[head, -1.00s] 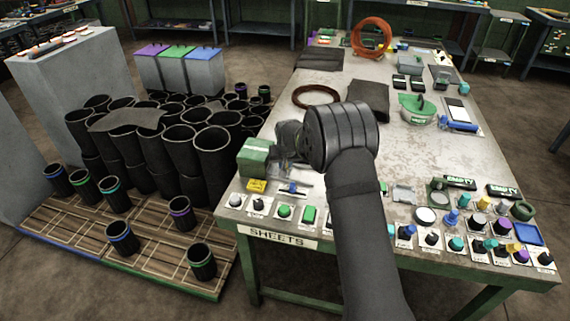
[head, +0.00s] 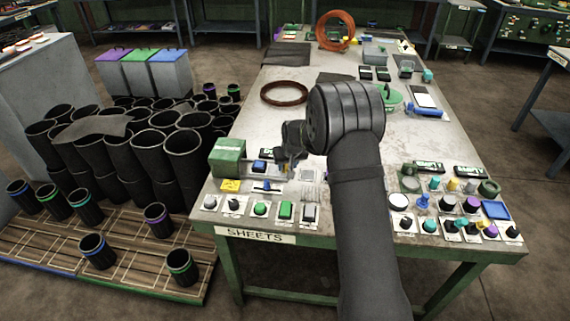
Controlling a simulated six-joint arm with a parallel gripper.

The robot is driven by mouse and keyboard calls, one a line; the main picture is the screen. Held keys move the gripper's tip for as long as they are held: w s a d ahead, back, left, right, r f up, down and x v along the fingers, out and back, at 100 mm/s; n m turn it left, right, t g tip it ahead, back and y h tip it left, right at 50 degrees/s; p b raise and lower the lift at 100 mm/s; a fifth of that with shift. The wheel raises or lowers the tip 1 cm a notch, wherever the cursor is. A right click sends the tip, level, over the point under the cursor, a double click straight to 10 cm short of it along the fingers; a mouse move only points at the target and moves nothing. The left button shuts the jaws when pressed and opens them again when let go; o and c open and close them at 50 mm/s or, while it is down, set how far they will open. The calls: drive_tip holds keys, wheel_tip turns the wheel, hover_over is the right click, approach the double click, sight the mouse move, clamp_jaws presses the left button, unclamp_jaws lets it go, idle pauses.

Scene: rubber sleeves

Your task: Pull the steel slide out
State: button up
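My gripper (head: 285,160) is over the near left part of the table, small and partly hidden behind my dark arm. Its fingers point down close to the panel, and I cannot tell whether they are open or shut. Just left of it stands a green box (head: 228,157) with a blue piece (head: 259,166) at its right side. A flat plate with a blue handle (head: 267,187) lies in front of the box. I cannot make out for sure which part is the steel slide; the area by the fingers is small and partly covered.
A brown ring (head: 285,93) lies behind my gripper. Black sleeves (head: 182,150) stand on the left.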

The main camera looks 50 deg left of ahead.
drive_tip(key=shift+s+a, duration=0.1)
drive_tip(key=shift+s+r, duration=0.1)
drive_tip(key=shift+r, duration=0.35)
drive_tip(key=v, duration=1.6)
drive_tip(key=shift+d+r, duration=0.2)
drive_tip(key=shift+d, duration=0.2)
drive_tip(key=x, duration=1.7)
drive_tip(key=shift+a+f, duration=0.2)
drive_tip(key=shift+a, duration=0.1)
